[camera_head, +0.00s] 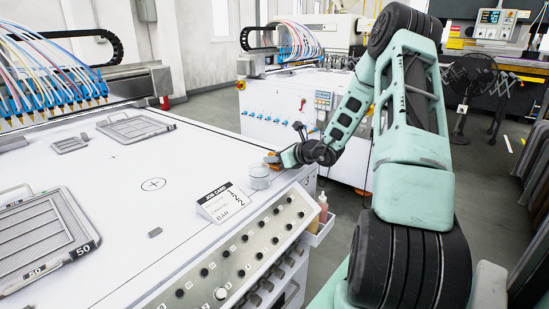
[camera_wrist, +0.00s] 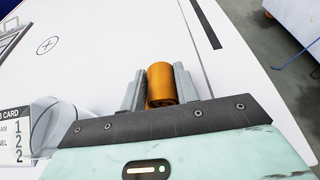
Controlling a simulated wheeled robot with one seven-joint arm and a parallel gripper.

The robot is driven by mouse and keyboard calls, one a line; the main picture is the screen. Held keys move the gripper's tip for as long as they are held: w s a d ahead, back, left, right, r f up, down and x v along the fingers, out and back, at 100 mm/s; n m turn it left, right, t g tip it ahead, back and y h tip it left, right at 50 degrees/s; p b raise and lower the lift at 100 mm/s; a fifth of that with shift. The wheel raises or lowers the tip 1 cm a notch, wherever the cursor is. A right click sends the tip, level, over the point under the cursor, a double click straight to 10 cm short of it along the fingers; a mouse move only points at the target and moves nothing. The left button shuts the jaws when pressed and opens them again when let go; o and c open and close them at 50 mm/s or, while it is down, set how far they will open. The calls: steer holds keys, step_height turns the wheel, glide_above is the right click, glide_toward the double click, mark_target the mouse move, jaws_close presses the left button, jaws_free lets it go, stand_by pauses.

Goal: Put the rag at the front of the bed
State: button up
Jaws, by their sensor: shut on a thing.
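My gripper (camera_head: 281,158) is at the right edge of the white bed (camera_head: 190,160), beside the control panel side. In the wrist view, its two grey fingers (camera_wrist: 159,84) are shut on an orange-brown roll (camera_wrist: 161,78), which looks like the rolled rag. The roll shows as a small orange patch (camera_head: 271,157) in the head view. It is over the bed surface; whether it touches the bed I cannot tell.
A white-grey cylinder (camera_head: 259,177) and a job card (camera_head: 222,203) stand close to my gripper. Framed screens (camera_head: 45,240) (camera_head: 135,127) lie on the bed. Coloured nozzle lines (camera_head: 50,70) hang at the far left. The bed's middle is mostly clear.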

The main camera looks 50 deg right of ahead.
steer(key=shift+f, duration=0.1)
steer(key=o, duration=1)
steer(key=shift+c, duration=0.2)
steer(key=shift+r, duration=0.2)
steer(key=v, duration=1.2)
steer(key=shift+f, duration=0.15)
